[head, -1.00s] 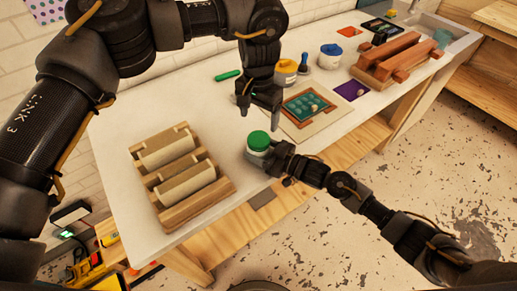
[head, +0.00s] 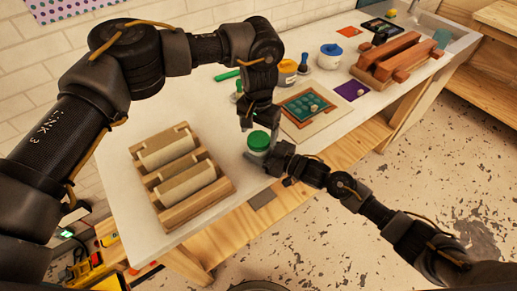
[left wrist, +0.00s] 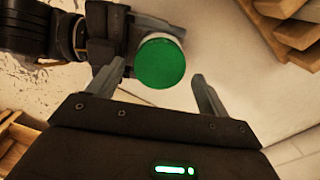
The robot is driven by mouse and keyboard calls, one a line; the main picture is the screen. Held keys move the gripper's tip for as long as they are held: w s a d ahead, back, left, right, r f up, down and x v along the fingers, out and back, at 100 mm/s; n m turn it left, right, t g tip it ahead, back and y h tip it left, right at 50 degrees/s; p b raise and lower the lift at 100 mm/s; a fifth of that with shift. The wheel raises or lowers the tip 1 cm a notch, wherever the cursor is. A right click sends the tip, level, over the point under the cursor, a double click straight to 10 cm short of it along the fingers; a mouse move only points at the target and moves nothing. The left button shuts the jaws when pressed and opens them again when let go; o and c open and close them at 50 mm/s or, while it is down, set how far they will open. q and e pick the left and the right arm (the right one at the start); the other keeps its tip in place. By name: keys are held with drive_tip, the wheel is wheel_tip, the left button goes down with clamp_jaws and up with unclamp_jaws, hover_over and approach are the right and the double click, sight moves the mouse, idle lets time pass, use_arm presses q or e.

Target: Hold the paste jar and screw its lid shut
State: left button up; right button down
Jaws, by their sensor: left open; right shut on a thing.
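The paste jar (head: 256,153) is a small pale jar standing near the front edge of the bench. Its green lid (head: 259,140) sits on top; how tightly it is seated I cannot tell. My right gripper (head: 270,160) is shut on the jar from the right. My left gripper (head: 258,118) is open, pointing down just behind and above the lid. In the left wrist view the round green lid (left wrist: 160,63) shows between and beyond the open fingertips, not touching them, with my right gripper (left wrist: 120,45) beside it.
A framed board with a teal panel (head: 306,105) lies to the right. A yellow-banded jar (head: 287,74), a blue-lidded jar (head: 330,56) and a green stick (head: 228,75) are farther back.

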use_arm(q)
drive_tip(key=shift+f, duration=0.9)
